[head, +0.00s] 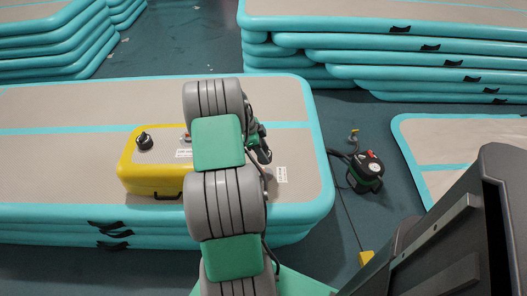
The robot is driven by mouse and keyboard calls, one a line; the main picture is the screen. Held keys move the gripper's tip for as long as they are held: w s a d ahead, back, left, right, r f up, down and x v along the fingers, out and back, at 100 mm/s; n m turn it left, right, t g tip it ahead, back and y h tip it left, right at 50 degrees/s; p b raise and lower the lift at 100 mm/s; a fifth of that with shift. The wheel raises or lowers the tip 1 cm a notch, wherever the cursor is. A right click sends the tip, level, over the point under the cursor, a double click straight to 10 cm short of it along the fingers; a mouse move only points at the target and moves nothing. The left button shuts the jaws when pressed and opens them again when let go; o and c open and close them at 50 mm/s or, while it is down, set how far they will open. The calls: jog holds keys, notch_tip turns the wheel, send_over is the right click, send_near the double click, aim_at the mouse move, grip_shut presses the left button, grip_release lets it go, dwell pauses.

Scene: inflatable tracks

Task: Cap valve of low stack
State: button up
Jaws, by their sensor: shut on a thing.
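The low stack (318,150) of grey-topped, teal-edged tracks lies in the middle and left of the head view. My gripper (260,150) shows only in part, just right of my arm, low over the right part of the stack's top. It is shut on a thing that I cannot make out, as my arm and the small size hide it.
A yellow case (150,178) with a black knob (144,141) stands on the low stack, left of my arm. A black and green pump (364,172) with a hose stands on the floor to the right. Taller stacks (400,55) stand behind. Another track (440,135) lies right.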

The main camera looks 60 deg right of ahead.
jog(key=shift+w+a+f+b, duration=0.1)
jog(key=shift+w+f+b, duration=0.15)
jog(key=shift+b, duration=0.2)
jog(key=b, duration=0.4)
send_over(265, 171)
jog(key=a, duration=0.1)
jog(key=f, duration=0.5)
jog(key=shift+w+a+f, duration=0.15)
jog(key=shift+w, duration=0.05)
jog(key=shift+f+b, duration=1.95)
jog(key=shift+f, duration=0.1)
dwell(0.8)
jog(key=n, duration=0.1)
jog(key=n+h+p, duration=0.1)
jog(key=n, duration=0.1)
jog(key=shift+s+a+r+t, duration=0.1)
jog(key=shift+a+r+t, duration=0.1)
jog(key=shift+t, duration=0.1)
jog(key=shift+d+f+n+t+h+p, duration=0.1)
jog(key=shift+n+t+h+p, duration=0.1)
jog(key=shift+n, duration=0.35)
jog(key=shift+f+n+t+h+p, duration=0.1)
jog(key=shift+n+p, duration=0.1)
jog(key=shift+n, duration=0.35)
